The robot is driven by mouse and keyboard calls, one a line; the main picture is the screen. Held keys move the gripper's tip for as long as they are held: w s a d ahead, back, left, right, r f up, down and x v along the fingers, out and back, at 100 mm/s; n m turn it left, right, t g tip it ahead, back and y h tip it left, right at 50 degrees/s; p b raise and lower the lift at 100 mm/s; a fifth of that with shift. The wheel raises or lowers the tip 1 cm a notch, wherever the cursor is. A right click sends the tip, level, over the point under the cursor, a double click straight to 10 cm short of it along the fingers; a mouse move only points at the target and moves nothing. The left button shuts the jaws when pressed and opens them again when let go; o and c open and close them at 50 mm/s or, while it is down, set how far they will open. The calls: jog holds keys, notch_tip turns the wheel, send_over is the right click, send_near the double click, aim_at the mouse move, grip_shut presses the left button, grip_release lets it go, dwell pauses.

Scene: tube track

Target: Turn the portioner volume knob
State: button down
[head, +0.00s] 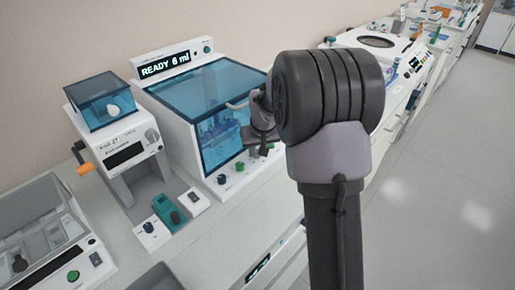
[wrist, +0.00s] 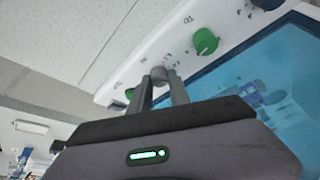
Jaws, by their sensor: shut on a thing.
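The portioner (head: 180,109) is a white machine with a blue transparent cover, and its display (head: 165,64) reads "READY 6 ml". My gripper (wrist: 160,84) is shut on a small grey knob (wrist: 160,73) on the portioner's front panel, which I take to be the volume knob. The fingers stand on either side of it. In the head view my gripper (head: 256,154) is at the right part of that panel, and the grey knob is hidden there. A green knob (wrist: 205,41) and a dark blue knob (wrist: 267,3) sit along the same panel.
My arm covers the area right of the portioner. A white device with a blue box (head: 101,97) and an orange handle (head: 85,168) stands to the left. More machines line the bench at the back right.

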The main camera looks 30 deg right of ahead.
jog(key=shift+m, duration=0.3)
dwell(0.4)
jog(key=c, duration=1.2)
grip_release()
jog(key=p+v, duration=0.6)
jog(key=v, duration=1.1)
jog(key=shift+a+r, duration=0.2)
